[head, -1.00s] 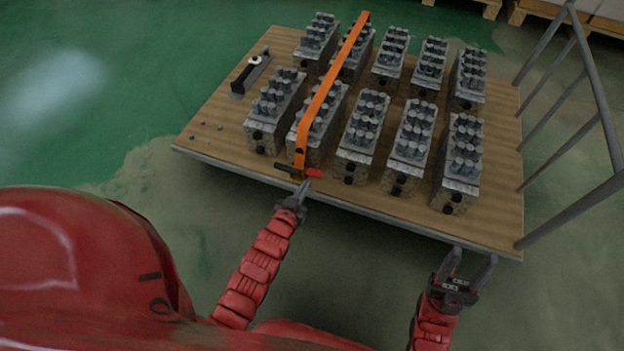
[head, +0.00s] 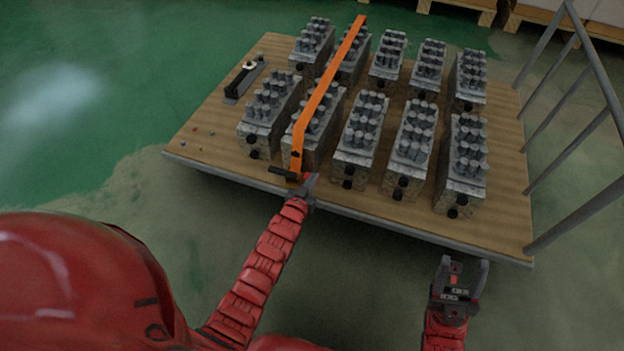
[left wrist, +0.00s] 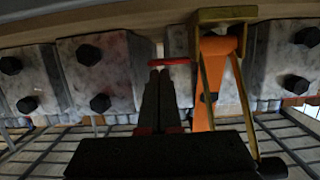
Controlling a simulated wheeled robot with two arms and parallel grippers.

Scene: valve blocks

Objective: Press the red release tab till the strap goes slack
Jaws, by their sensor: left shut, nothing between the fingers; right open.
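The orange strap (head: 322,94) runs straight over a pair of valve blocks to a buckle at the cart's front edge. In the left wrist view the strap (left wrist: 214,85) passes through a brass-coloured buckle frame (left wrist: 226,15). The red release tab (left wrist: 172,62) sticks out beside the buckle; in the head view my left gripper mostly hides it. My left gripper (head: 311,179) is shut and empty, its fingertips (left wrist: 160,72) at the tab; I cannot tell whether they touch it. My right gripper (head: 464,264) is open and empty, in front of the cart.
The wooden cart deck (head: 210,140) carries two rows of grey valve blocks (head: 413,145). A black-handled tool (head: 243,78) and small loose bits lie at its left. A metal rail (head: 575,205) stands at the right. Pallets (head: 470,10) are at the back. Floor in front is clear.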

